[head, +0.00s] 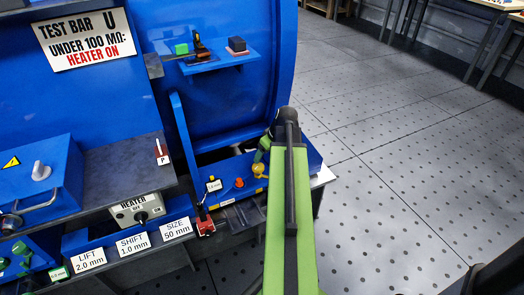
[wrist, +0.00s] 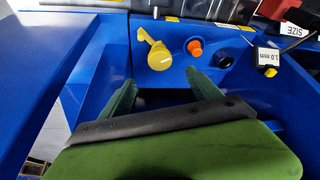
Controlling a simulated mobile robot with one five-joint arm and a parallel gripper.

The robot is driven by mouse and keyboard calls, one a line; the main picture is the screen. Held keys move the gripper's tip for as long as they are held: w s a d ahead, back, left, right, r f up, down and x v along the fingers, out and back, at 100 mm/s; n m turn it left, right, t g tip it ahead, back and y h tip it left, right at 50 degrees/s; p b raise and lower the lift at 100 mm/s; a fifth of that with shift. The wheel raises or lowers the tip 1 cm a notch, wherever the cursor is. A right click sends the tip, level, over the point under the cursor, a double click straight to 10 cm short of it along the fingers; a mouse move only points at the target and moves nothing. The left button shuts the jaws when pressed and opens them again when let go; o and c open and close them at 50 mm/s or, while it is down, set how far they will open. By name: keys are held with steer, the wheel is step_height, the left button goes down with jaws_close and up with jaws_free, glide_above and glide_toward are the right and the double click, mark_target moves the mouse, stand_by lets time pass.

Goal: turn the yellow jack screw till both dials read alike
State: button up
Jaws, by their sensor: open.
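The yellow jack screw (head: 260,171) sits on the blue ledge at the foot of the large blue machine. In the wrist view the yellow jack screw (wrist: 158,52) shows a round head and a short crank arm pointing to the upper left. My gripper (wrist: 162,90) is open, its two green fingers spread and empty, just short of the screw and not visibly touching it. In the head view my arm partly covers my gripper (head: 265,150). I cannot make out the faces of the two dials in either view.
An orange knob (wrist: 195,48) stands right beside the screw, with a dark round part and a 1.0 mm tag (wrist: 266,56) farther right. A red block (head: 205,226) lies left of the ledge. A heater switch box (head: 138,209) stands farther left. Open floor lies to the right.

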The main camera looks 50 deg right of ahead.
steer(key=p+v, duration=0.4)
steer(key=v, duration=0.3)
steer(key=shift+p, duration=0.4)
stand_by(1.1)
